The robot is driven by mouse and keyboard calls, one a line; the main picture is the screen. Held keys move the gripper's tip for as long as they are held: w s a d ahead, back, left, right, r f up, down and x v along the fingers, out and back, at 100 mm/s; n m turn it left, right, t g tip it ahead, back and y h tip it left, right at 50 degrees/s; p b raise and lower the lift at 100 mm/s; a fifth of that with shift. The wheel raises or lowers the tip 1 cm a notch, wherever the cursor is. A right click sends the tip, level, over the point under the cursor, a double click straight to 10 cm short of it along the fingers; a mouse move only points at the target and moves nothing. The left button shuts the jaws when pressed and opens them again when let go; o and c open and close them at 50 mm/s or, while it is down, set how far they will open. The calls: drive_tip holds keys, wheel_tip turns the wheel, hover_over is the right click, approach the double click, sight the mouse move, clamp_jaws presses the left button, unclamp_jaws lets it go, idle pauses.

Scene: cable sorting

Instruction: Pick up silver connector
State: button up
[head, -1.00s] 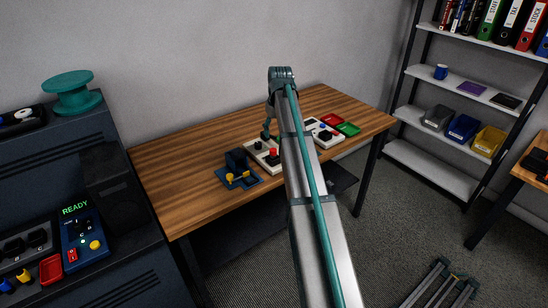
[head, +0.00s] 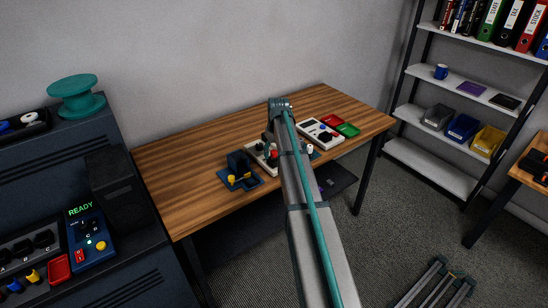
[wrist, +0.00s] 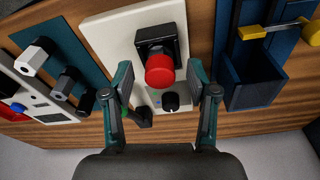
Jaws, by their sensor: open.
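A pale silver-grey hexagonal connector (wrist: 33,57), likely the silver one, sits at the left of the wrist view. It is on a teal rack beside two darker connectors (wrist: 65,83). I cannot make it out surely in the head view, where my arm covers part of the table. My gripper (wrist: 160,83) is open and empty. Its fingers are spread on either side of a red button (wrist: 160,71) on a white panel (wrist: 113,33), right of the connectors. I cannot tell how far above the panel the fingertips are.
A dark blue holder with a yellow-handled part (wrist: 262,31) stands right of my gripper. A white device (wrist: 20,88) lies at the far left of the wrist view. The table's left end is clear.

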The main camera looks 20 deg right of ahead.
clamp_jaws()
idle(0.3)
drive_tip(key=shift+r, duration=0.1)
drive_tip(key=shift+r+b, duration=0.4)
drive_tip(key=shift+b, duration=0.15)
drive_tip(key=shift+r+b, duration=0.6)
drive_tip(key=shift+r, duration=0.3)
drive_tip(key=s+a+r, duration=0.4)
drive_tip(key=s+r, duration=0.9)
drive_tip(key=r, duration=0.2)
drive_tip(key=shift+s, duration=0.25)
